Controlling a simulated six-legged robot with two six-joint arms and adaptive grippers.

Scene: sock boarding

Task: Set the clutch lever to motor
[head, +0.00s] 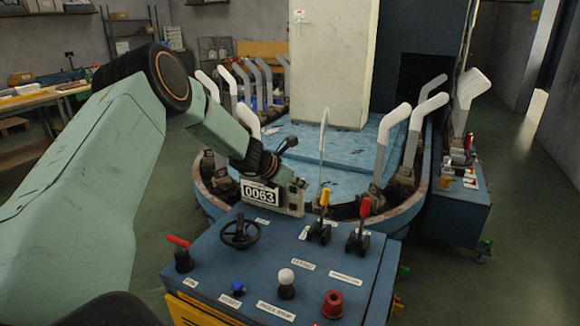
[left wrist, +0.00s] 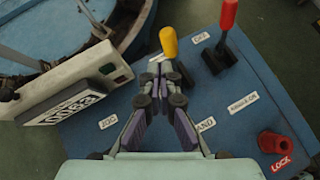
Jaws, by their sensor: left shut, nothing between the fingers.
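A lever with a yellow knob (head: 325,197) stands on the blue control panel (head: 225,268), beside a lever with a red knob (head: 365,208). I cannot read which one is labelled clutch. The yellow knob (left wrist: 168,42) also shows in the left wrist view, just beyond my left fingertips, and the red-knobbed lever (left wrist: 228,16) is to its right. A label reading HAND (left wrist: 205,126) lies on the near side of the yellow lever. My left gripper (left wrist: 158,72) is shut and empty, pointing at the yellow lever; contact is unclear. My right gripper is not in view.
The panel also holds a black handwheel (head: 240,232), a red-handled lever (head: 180,243), a white knob (head: 286,277) and a red LOCK knob (head: 333,304). The round machine with pale upright arms stands behind.

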